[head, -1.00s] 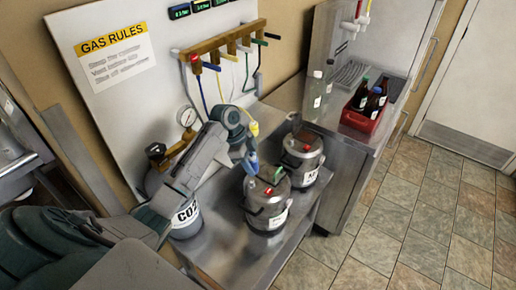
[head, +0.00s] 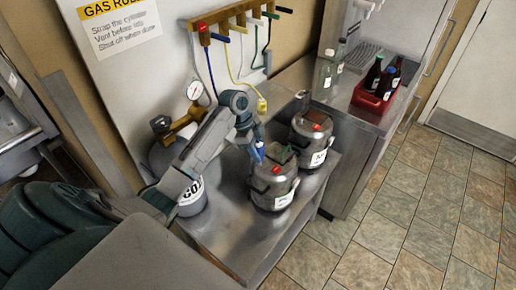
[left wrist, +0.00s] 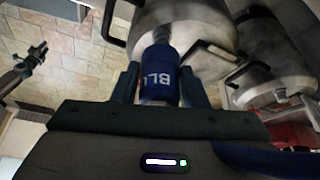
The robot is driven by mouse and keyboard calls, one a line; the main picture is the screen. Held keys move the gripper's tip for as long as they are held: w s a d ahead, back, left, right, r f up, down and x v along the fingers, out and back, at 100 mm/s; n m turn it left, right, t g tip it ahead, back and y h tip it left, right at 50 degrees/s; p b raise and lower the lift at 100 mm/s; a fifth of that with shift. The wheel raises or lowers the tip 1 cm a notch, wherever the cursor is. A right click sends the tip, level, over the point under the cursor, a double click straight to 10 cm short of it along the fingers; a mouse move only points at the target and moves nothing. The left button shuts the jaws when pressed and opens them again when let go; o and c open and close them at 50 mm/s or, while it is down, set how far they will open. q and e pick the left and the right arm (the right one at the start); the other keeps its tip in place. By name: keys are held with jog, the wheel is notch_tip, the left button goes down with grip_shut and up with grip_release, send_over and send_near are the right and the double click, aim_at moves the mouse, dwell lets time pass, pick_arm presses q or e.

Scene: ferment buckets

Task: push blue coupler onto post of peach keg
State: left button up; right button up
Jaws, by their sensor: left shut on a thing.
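My left gripper (head: 251,133) is shut on the blue coupler (head: 259,152), held over the left part of the nearer keg's top. In the left wrist view the coupler (left wrist: 159,75) shows the letters "BL" between the two fingers, its far end at the top of the steel keg (left wrist: 197,30). I cannot tell whether it is seated on the post or only touching it. The nearer keg (head: 272,187) has a red piece on top; its label is too small to read. A dark forked arm end (left wrist: 30,62), probably my right gripper, shows at the left of the wrist view.
A second keg (head: 313,143) stands close behind to the right. A yellow coupler (head: 262,105) hangs from the hose rack (head: 235,14). A red bottle crate (head: 375,99) sits on the back counter. The front of the steel bench is clear.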

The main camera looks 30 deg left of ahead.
dwell(0.7)
pick_arm(q)
jog(key=shift+f+p, duration=0.15)
jog(key=shift+p, duration=0.3)
dwell(0.4)
jog(key=shift+f, duration=1.65)
dwell(2.9)
jog(key=o, duration=1.2)
jog(key=shift+r, duration=0.1)
jog(key=o, duration=0.3)
jog(key=shift+r, duration=0.15)
